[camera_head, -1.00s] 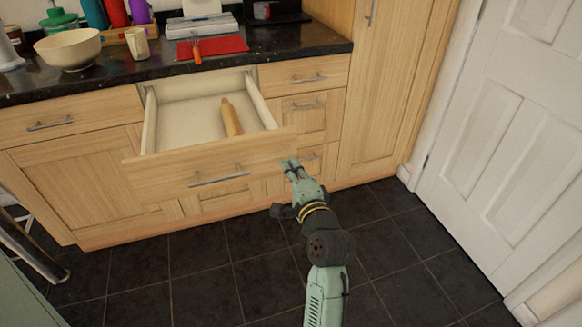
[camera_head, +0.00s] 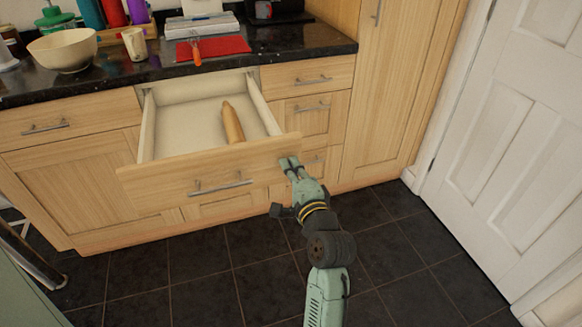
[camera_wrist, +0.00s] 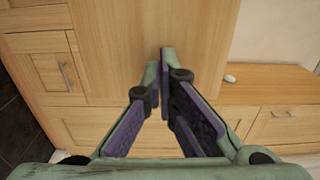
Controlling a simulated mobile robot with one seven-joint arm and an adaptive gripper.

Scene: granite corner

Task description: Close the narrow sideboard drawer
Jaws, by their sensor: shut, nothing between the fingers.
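The sideboard drawer (camera_head: 160,187) is pulled well out, its light wooden front and bar handle (camera_head: 220,187) facing me in the head view. A wooden rolling pin (camera_head: 232,122) lies inside it, towards the right side. My gripper (camera_head: 289,162) is shut and empty at the right end of the drawer front. Its tips overlap the front's right edge in the picture; I cannot tell whether they touch it. In the wrist view my gripper (camera_wrist: 164,52) has its fingertips together in front of a plain wooden panel.
The dark counter (camera_head: 110,80) above holds a bowl (camera_head: 65,50), a mug (camera_head: 134,45) and a red mat (camera_head: 222,48). A tall cupboard (camera_head: 392,90) and a white door (camera_head: 510,130) stand to the right. The dark tiled floor (camera_head: 190,265) in front is clear.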

